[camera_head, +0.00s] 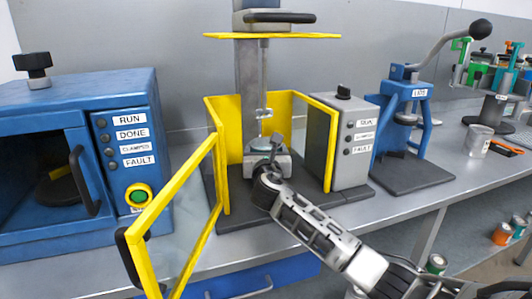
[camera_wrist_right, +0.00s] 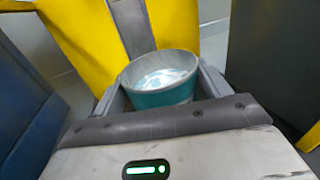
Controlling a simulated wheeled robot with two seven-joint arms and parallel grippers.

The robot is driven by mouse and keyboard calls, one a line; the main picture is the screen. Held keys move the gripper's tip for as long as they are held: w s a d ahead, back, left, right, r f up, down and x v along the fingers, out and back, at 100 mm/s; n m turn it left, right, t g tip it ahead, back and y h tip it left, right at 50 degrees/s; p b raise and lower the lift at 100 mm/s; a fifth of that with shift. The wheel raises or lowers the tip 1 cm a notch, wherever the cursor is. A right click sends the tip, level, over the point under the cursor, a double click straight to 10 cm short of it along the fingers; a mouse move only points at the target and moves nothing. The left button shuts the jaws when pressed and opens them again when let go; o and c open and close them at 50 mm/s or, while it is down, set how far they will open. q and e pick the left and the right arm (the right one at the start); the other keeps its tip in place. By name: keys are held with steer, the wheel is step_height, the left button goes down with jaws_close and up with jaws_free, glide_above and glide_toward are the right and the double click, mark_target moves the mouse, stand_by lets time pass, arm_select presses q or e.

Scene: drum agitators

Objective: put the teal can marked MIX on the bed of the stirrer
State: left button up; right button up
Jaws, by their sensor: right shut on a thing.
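The stirrer (camera_head: 250,75) has a grey column, a yellow guard and a framed yellow door (camera_head: 178,205) swung open towards me. My right gripper (camera_head: 268,150) reaches inside the guard, low in front of the column. It is shut on the teal can (camera_wrist_right: 165,97), which stands upright between the fingers in the right wrist view. Its pale top is visible, but no MIX mark can be read. In the head view the gripper mostly covers the can. The stirrer's grey bed (camera_head: 285,169) is right at the gripper; I cannot tell whether the can touches it. My left gripper is not in view.
The stirrer's grey control box (camera_head: 350,140) stands close on the right. A blue cabinet (camera_head: 60,150) stands on the left, and a blue lever press (camera_head: 405,120) farther right. A loose can (camera_head: 478,140) stands at the bench's right. The stirrer's spindle (camera_head: 264,115) hangs above the gripper.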

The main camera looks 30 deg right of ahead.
steer(key=shift+f, duration=0.35)
steer(key=shift+f, duration=0.2)
steer(key=o, duration=1.3)
